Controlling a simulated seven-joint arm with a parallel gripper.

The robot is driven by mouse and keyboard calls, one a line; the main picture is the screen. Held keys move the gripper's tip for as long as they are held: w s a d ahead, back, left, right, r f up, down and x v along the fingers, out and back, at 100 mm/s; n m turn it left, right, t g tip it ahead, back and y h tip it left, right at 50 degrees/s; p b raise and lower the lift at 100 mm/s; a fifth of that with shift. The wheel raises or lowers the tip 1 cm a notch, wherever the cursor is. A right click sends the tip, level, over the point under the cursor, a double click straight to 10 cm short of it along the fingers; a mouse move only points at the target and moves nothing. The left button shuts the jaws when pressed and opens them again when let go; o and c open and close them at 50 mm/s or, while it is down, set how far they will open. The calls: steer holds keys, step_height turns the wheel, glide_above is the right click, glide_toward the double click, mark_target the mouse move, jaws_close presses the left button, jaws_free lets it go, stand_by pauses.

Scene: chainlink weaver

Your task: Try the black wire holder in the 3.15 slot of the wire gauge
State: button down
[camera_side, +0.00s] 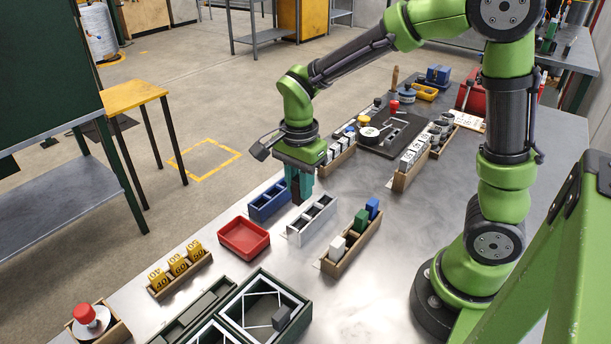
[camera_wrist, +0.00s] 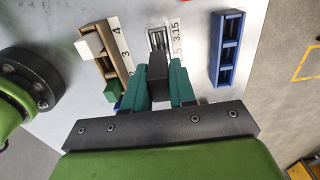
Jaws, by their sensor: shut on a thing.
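My gripper (camera_side: 299,188) has teal fingers shut on the black wire holder, a dark block (camera_wrist: 157,66) that shows between the fingertips in the wrist view. The holder hangs roughly upright over the table. The white wire gauge (camera_wrist: 176,33) lies just beyond it in the wrist view, with the 3.15 mark beside its slots. In the side view the gauge (camera_side: 293,234) is a pale tray with dark slots, just below and right of the fingers. The holder looks apart from the gauge, but its exact height and its alignment with the 3.15 slot are unclear.
A wooden rack (camera_side: 331,268) with white, green and blue blocks stands right of the gauge. A blue divided tray (camera_side: 269,201) is on its left, near the fingers. A red tray (camera_side: 244,238) and a green box (camera_side: 250,335) lie nearer the camera. Bare table lies further right.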

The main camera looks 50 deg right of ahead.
steer(key=shift+f, duration=3.55)
steer(key=c, duration=0.8)
jaws_free()
steer(key=shift+c, duration=0.2)
step_height(320, 180, up, 17)
steer(key=shift+f, duration=0.1)
